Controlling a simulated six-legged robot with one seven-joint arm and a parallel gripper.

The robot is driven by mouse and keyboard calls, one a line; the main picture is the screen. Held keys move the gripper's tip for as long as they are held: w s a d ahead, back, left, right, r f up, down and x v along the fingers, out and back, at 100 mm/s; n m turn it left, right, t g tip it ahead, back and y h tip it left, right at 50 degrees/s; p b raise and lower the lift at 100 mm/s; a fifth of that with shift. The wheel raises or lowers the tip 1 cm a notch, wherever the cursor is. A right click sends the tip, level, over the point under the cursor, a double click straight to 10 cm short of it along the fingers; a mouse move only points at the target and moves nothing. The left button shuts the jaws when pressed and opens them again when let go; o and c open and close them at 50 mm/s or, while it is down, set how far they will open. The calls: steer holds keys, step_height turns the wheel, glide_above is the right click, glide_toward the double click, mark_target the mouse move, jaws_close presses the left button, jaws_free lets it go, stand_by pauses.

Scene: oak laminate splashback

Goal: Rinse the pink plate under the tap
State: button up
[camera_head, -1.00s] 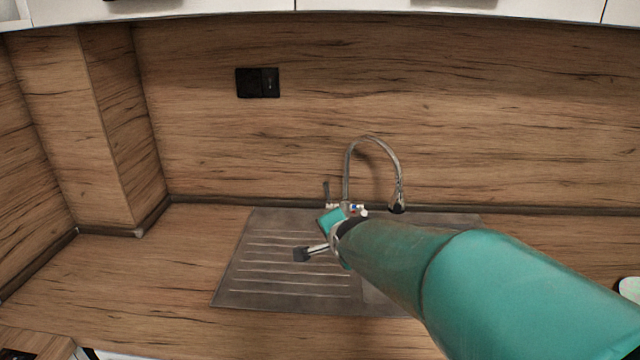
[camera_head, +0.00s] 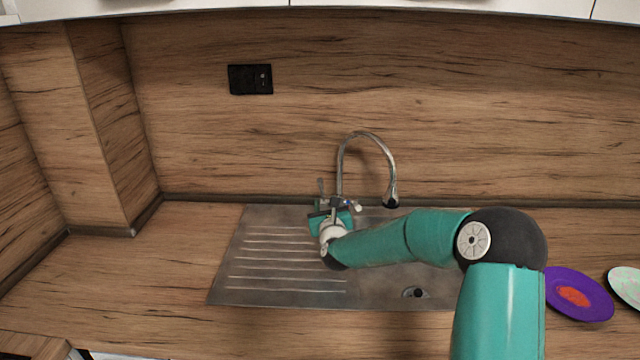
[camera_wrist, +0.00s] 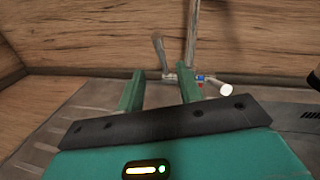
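The tap (camera_head: 371,137) rises behind the sink as a tall curved chrome spout, its nozzle hanging over the basin side. Its upright lever (camera_head: 321,188) and a small white knob with blue and red marks (camera_wrist: 224,89) are at its base. My gripper (camera_head: 333,208) is by the tap base, over the back of the drainboard. In the wrist view my gripper (camera_wrist: 160,84) has its two green fingers apart and nothing between them; the lever (camera_wrist: 160,50) shows just beyond the gap. No plainly pink plate shows. A purple plate with a red-orange centre (camera_head: 592,298) lies on the counter at right.
A pale green plate with pinkish marks (camera_head: 628,284) is cut off at the right edge. The steel drainboard (camera_head: 270,282) is empty; my arm covers part of the basin beside it. The counter at left (camera_head: 130,270) is clear. A black socket (camera_head: 250,79) is on the splashback.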

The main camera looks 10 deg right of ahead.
mark_target(321, 187)
steer(key=w, duration=1.3)
steer(key=shift+w+d, duration=0.2)
steer(key=shift+c, duration=0.5)
jaws_close()
